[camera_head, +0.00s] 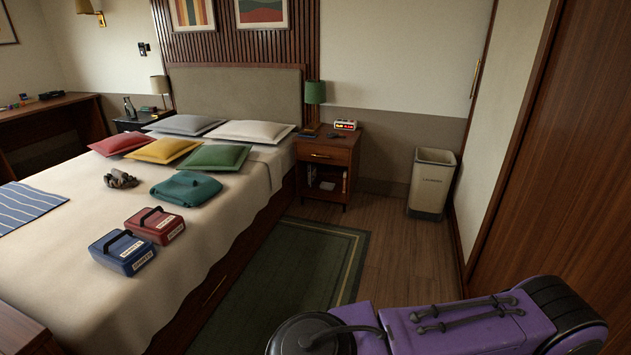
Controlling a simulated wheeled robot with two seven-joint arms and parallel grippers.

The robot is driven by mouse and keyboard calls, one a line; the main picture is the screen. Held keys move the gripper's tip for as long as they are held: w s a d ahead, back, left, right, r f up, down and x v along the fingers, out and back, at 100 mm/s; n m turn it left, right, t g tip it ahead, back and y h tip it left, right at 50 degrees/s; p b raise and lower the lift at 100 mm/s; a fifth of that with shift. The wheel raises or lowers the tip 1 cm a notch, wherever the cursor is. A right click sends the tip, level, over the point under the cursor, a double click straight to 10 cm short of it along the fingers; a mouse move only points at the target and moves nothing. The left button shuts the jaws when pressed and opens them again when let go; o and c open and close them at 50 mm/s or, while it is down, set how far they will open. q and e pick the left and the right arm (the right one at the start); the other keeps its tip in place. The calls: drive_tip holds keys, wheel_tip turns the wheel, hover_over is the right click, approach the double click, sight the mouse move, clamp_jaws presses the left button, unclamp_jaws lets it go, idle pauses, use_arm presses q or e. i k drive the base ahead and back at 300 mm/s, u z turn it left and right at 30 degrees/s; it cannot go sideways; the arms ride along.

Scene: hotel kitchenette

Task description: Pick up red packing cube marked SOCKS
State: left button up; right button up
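The red packing cube (141,229) lies flat on the bed, near its right side. It has a dark handle on top and white labels on its top and front; their lettering is too small to read surely. A blue packing cube (109,263) with a similar handle and labels lies just in front of it and to its left. Nothing covers the red cube's top or front. Neither of my grippers is in view.
The bed (90,310) also holds a folded teal cloth (186,189), a grey bundle (121,179) and several cushions. A green rug (290,265) covers the floor beside it. A nightstand (325,160) and a bin (431,184) stand beyond. Wood panelling (560,150) borders the right.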

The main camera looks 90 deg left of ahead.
sight(156, 226)
drive_tip(key=u, duration=2.45)
drive_tip(key=i, duration=2.35)
drive_tip(key=u, duration=2.3)
